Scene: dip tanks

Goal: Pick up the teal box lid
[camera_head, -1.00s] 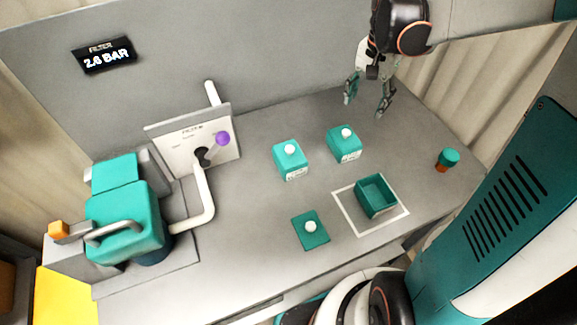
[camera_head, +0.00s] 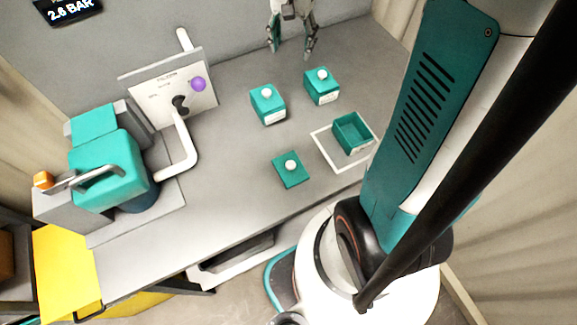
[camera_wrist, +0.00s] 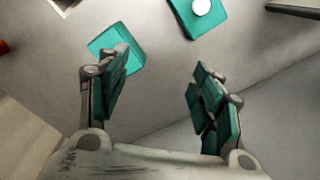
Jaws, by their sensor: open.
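The teal box lid (camera_head: 291,170), a flat square plate with a white round knob, lies on the grey worktop in the head view. The open teal box (camera_head: 353,133) stands to its right, in a white square outline. My gripper (camera_head: 292,50) is open and empty at the back of the worktop, well apart from the lid. In the wrist view, my gripper (camera_wrist: 158,100) has its fingers spread, with bare surface between them. A teal box with a white knob (camera_wrist: 198,14) and another teal block (camera_wrist: 118,48) show beyond the fingers.
Two closed teal boxes with white knobs, one left (camera_head: 268,104) and one right (camera_head: 321,86), stand between my gripper and the lid. A panel with a purple-knobbed lever (camera_head: 170,92), a white pipe (camera_head: 180,160) and a teal tank (camera_head: 112,170) stand at left. The worktop around the lid is clear.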

